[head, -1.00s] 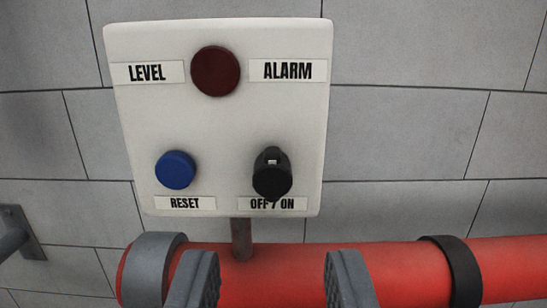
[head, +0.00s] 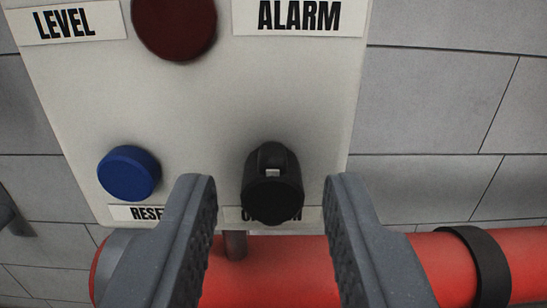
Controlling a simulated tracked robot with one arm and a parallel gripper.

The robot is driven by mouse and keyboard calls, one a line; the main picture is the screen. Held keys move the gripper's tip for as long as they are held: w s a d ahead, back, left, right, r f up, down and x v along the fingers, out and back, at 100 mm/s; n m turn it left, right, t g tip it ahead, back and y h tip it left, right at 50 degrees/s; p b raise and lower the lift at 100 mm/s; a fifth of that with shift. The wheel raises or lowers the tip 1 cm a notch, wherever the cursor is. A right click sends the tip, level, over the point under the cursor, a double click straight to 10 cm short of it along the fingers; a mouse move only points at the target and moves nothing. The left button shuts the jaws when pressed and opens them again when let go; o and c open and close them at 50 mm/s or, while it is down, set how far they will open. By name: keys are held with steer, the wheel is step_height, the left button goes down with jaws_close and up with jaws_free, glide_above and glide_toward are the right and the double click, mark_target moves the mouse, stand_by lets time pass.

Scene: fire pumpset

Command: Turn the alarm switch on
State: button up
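The alarm switch (head: 272,185) is a black rotary knob with a small white mark, low on the right of a white panel (head: 200,110). The OFF / ON label (head: 312,214) below it is mostly covered by the knob. My gripper (head: 270,190) is open. Its two grey fingers stand left and right of the knob in the picture, with visible gaps on both sides. I see no contact. How far the fingertips are from the panel is hard to tell.
A blue RESET button (head: 129,172) sits left of the left finger. A dark red lamp (head: 176,24) is above, between the LEVEL and ALARM labels. A red pipe (head: 270,270) with clamps runs below the panel, behind the fingers. Grey block wall (head: 450,110) lies behind.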

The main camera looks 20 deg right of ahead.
steer(key=shift+w, duration=0.45)
steer(key=shift+w+d+f+p, duration=0.1)
steer(key=shift+w+d+p, duration=0.25)
steer(key=shift+w, duration=0.1)
